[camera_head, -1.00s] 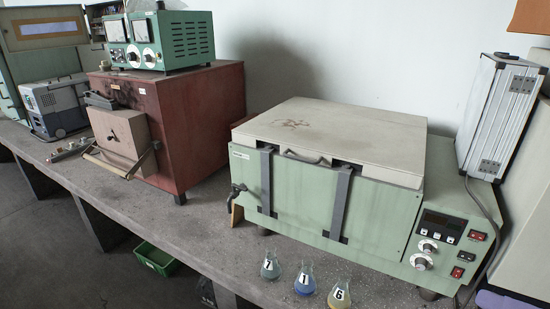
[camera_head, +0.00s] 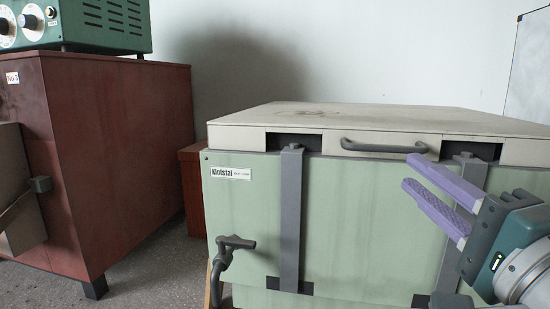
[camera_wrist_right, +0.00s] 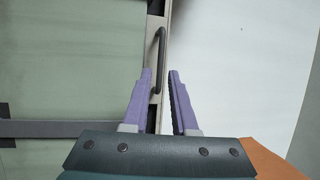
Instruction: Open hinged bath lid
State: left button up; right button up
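A dark grey handle (camera_head: 384,147) is on the lid's front edge. My right gripper (camera_head: 422,192) has purple fingers spread apart with nothing between them. It is in front of the bath, to the right of the handle and lower in the head view. In the right wrist view the gripper (camera_wrist_right: 161,75) is open, and the handle (camera_wrist_right: 159,55) lies ahead, roughly between the fingertips. I cannot see contact. My left gripper is not in view.
Two grey vertical straps (camera_head: 291,220) run down the bath's front. A tap (camera_head: 232,243) sticks out at its lower left. A red-brown box oven (camera_head: 112,150) stands to the left with a green instrument (camera_head: 98,22) on it.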

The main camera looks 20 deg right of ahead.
aim_at(386, 150)
jog(key=x, duration=0.8)
jog(key=shift+w+d+r+p, duration=0.1)
jog(key=shift+w+r+p, duration=0.05)
jog(key=shift+w+p, duration=0.25)
grip_shut()
dwell(1.0)
